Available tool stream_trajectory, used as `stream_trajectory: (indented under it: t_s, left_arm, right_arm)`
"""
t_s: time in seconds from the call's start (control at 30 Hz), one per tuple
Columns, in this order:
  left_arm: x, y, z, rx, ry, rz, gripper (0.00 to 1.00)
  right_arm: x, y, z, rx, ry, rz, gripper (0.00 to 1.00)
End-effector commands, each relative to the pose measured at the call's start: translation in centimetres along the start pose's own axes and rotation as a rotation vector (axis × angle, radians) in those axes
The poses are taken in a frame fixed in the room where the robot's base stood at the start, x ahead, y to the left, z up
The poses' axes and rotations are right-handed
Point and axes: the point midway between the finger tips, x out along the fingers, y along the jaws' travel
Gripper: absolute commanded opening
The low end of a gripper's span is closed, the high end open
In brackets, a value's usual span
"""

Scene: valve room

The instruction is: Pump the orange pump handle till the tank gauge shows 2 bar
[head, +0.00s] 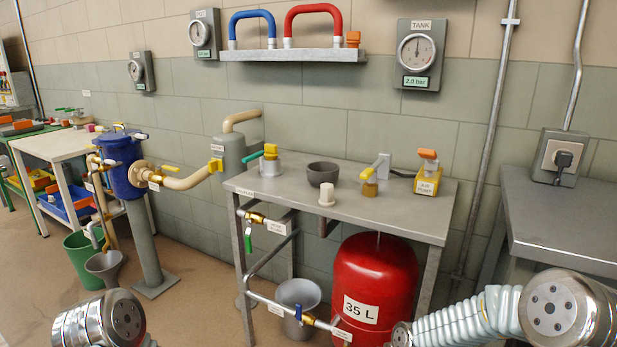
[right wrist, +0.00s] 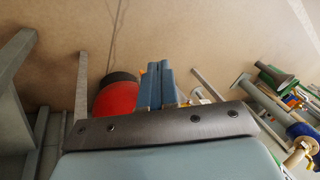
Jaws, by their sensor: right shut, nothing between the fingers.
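The air pump (head: 427,182) is a small yellow unit on the right part of the grey metal table. Its orange handle (head: 427,154) sits on top, lying roughly level. The tank gauge (head: 416,52) hangs on the wall above; its green readout shows 2.0 bar and its needle points about straight up. The red 35 L tank (head: 374,285) stands under the table and also shows in the right wrist view (right wrist: 113,100). My right gripper (right wrist: 158,70) is shut and empty, apart from the pump handle. In the head view only arm parts show at the bottom corners; my left gripper is out of view.
The grey table (head: 335,200) also carries a dark bowl (head: 322,174), a white cylinder and lever valves. A shelf (head: 293,55) with blue and red handles is above. A second grey table (head: 561,190) stands right. Pipes and a grey bucket (head: 298,305) are below.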

Motion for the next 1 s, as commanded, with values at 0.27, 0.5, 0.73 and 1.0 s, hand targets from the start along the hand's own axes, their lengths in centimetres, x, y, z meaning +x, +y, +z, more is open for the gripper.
stream_trajectory:
  t_s: [0.27,0.5,0.73,1.0]
  left_arm:
    - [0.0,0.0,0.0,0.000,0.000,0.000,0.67]
    - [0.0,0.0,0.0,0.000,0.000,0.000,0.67]
    - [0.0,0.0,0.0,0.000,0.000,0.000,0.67]
    - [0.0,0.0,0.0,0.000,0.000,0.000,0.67]
  right_arm:
    - [9.8,0.0,15.6,0.168,-0.083,-0.024,0.00]
    - [10.8,0.1,20.9,0.225,-0.096,-0.004,0.00]
    - [10.8,0.1,21.0,0.225,-0.094,-0.003,0.00]
    - [10.8,0.1,20.9,0.225,-0.093,-0.003,0.00]
